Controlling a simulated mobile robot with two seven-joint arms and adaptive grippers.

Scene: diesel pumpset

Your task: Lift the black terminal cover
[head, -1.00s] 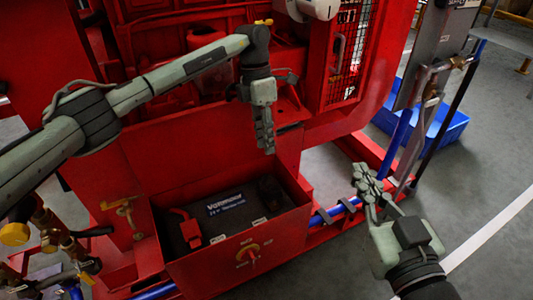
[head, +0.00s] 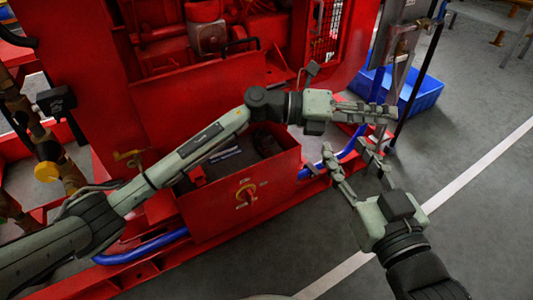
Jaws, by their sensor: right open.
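The black terminal cover (head: 267,144) is a dark shape at the right inside of the red battery box (head: 250,195); it is hard to make out, and my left arm passes in front of the box. A red terminal cover (head: 197,176) shows at the left inside. My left gripper (head: 390,113) is right of the box, its fingers pointing right; they are seen side-on, so their gap is unclear. It is away from the cover. My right gripper (head: 350,150) is open and empty, right of the box, its fingers pointing up the picture.
A red switch with a yellow plate (head: 246,193) is on the box front. A blue hose (head: 140,250) runs low along the red frame. A blue bin (head: 420,97) stands on the floor at the upper right. Grey floor is free at the lower right.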

